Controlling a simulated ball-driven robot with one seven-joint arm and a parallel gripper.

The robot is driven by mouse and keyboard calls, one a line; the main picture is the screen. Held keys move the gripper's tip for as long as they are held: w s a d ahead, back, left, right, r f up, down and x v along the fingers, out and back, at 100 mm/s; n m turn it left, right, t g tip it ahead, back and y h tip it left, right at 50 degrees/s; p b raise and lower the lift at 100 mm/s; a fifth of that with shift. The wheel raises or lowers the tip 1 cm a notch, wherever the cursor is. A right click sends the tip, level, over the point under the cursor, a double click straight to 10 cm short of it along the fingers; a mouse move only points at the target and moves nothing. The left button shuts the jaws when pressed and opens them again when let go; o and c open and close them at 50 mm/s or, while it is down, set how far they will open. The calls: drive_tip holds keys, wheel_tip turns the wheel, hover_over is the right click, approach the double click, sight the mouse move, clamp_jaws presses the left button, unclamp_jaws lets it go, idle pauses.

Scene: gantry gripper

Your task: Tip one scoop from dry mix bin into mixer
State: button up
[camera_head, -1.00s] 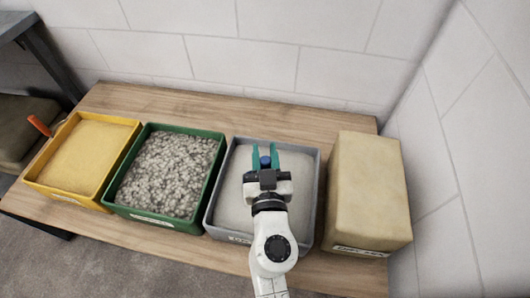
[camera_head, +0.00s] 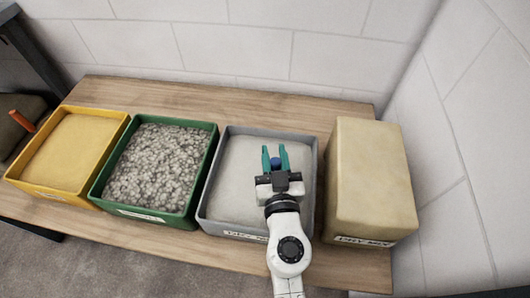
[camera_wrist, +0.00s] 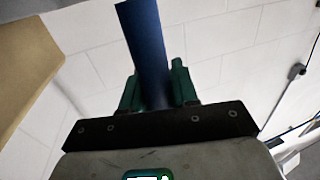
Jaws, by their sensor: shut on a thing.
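My gripper (camera_head: 276,156) has teal fingers shut on a blue handle (camera_head: 276,163). The handle also shows in the wrist view (camera_wrist: 147,50), a smooth blue bar rising between the fingers. I cannot see a scoop bowl or whether it holds anything. The gripper is over the right part of a grey bin (camera_head: 208,190) filled with pale grey powder; whether it touches the powder I cannot tell. The bin's front label is partly unreadable. A tan block-shaped bag (camera_head: 370,180) labelled "DRY MIX" stands just right of the bin. No mixer is in view.
A green bin (camera_head: 213,150) of grey gravel and a yellow bin (camera_head: 125,125) of sand stand left on the wooden table (camera_head: 240,95). An orange handle (camera_head: 22,121) shows at far left. Walls (camera_head: 250,50) close the back and right.

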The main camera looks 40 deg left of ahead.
wheel_tip(320, 180, up, 16)
drive_tip(key=p, duration=1.5)
drive_tip(key=shift+f, duration=0.25)
idle(0.3)
drive_tip(key=shift+d, duration=0.1)
idle(0.6)
